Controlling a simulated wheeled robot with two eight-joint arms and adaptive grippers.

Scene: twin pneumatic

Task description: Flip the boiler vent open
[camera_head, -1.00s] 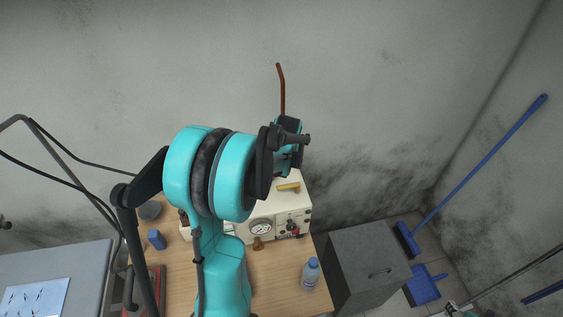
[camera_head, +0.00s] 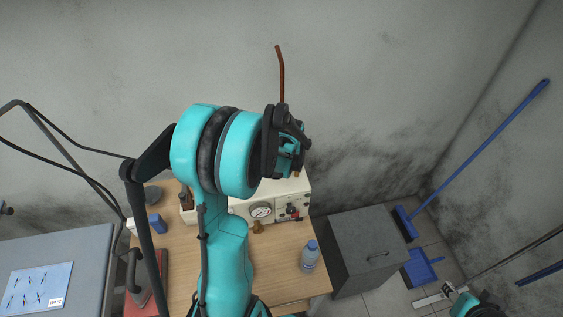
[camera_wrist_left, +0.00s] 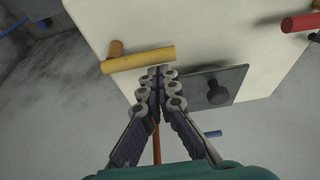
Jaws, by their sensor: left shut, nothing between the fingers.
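The white boiler box (camera_head: 240,208) stands on the wooden table, partly hidden by my left arm. In the left wrist view its pale panel (camera_wrist_left: 225,35) carries a yellow handle (camera_wrist_left: 140,60) and a grey plate with a black knob (camera_wrist_left: 217,91); I cannot tell for certain which part is the vent. My left gripper (camera_wrist_left: 155,73) is shut and empty. Its fingertips appear close to the yellow handle, beside the grey plate; contact cannot be told. In the head view its fingertips are hidden among the wrist parts.
A blue-capped bottle (camera_head: 310,257) stands on the table, beside a dark grey cabinet (camera_head: 365,245). A blue broom (camera_head: 480,160) leans right.

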